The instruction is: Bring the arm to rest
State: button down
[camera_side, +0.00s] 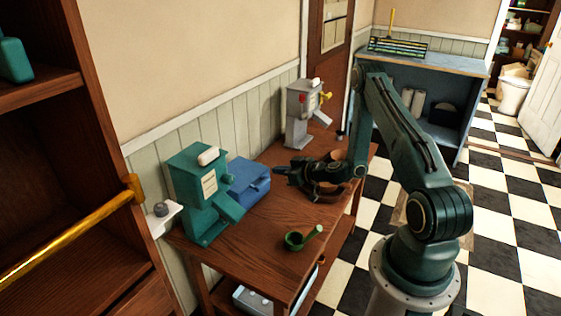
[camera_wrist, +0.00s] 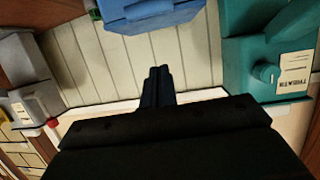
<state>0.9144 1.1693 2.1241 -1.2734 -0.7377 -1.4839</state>
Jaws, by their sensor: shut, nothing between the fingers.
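My gripper (camera_side: 282,171) is shut and empty. In the side view it is held out level above the wooden table (camera_side: 262,223), pointing left toward the panelled wall. In the wrist view the closed fingers of my gripper (camera_wrist: 158,84) show as a dark narrow pair against the wall panelling. The dark wrist housing hides the lower middle of that view. My arm reaches in from its base on the right and is bent at the elbow.
A teal dispenser (camera_side: 196,190) and a blue box (camera_side: 250,180) stand left of my gripper. A grey dispenser (camera_side: 298,112) stands behind. A green scoop (camera_side: 296,240) lies near the front. A brown strap-like object lies under my wrist. A shelf unit with a gold rail (camera_side: 75,238) stands far left.

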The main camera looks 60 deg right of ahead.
jog(key=shift+s+r, duration=0.1)
jog(key=shift+s, duration=0.1)
jog(key=a+r+n+g+y, duration=0.6)
jog(key=a+r+n, duration=0.1)
jog(key=a+r, duration=1.2)
jog(key=s+a+r+m+g+h, duration=0.1)
jog(key=s+a+r+m, duration=0.1)
jog(key=s, duration=0.6)
jog(key=s+a+r+m+g+h, duration=0.1)
jog(key=s+r+m+h, duration=0.1)
jog(key=s+r, duration=0.3)
jog(key=s+a+r+m+h, duration=0.2)
jog(key=s+r, duration=0.2)
jog(key=s, duration=0.9)
jog(key=shift+a+g, duration=0.3)
jog(key=shift+g, duration=0.1)
